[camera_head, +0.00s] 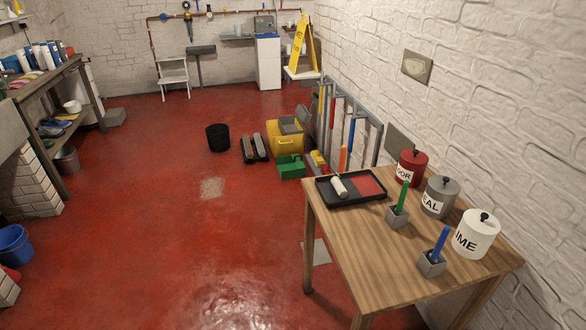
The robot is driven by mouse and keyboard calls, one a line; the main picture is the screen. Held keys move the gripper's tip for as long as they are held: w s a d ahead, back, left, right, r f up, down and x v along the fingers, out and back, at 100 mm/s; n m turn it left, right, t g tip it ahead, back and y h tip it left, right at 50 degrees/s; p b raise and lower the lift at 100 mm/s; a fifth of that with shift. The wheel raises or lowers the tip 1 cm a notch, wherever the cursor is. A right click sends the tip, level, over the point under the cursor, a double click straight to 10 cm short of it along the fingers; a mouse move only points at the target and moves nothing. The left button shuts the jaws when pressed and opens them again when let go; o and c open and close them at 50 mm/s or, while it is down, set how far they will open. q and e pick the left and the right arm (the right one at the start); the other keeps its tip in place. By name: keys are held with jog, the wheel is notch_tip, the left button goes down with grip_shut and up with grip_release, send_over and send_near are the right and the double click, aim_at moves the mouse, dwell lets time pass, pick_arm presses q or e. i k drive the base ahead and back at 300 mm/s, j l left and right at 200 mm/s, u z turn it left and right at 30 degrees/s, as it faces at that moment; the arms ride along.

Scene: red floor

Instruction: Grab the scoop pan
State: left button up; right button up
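I cannot surely pick out a scoop pan in the head view. Long-handled tools (349,132) with yellow, red, blue and orange parts stand in a rack along the right wall; their lower ends are partly hidden by the table and too small to tell apart. A shallow black tray (324,197) lies on the wooden table, with a white roller (339,186) and a red patch in it. Neither of my grippers is in view.
The wooden table (408,268) holds red, grey and white lidded canisters (478,236) and two small grey holders. A yellow bucket (285,140), green box (290,167) and black bin (218,138) stand on the floor beyond. The red floor (150,220) in the middle is clear.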

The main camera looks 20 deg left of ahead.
aim_at(292, 166)
jog(key=i+j+u, duration=0.45)
jog(key=i+j, duration=0.35)
jog(key=j, duration=0.15)
jog(key=i+j+u, duration=0.45)
jog(key=i+j, duration=0.2)
jog(key=i, duration=0.25)
jog(key=i+j, duration=0.1)
jog(key=i, duration=0.65)
jog(key=i+z, duration=0.1)
jog(key=i, duration=0.7)
jog(key=i+j, duration=0.2)
jog(key=i, duration=0.55)
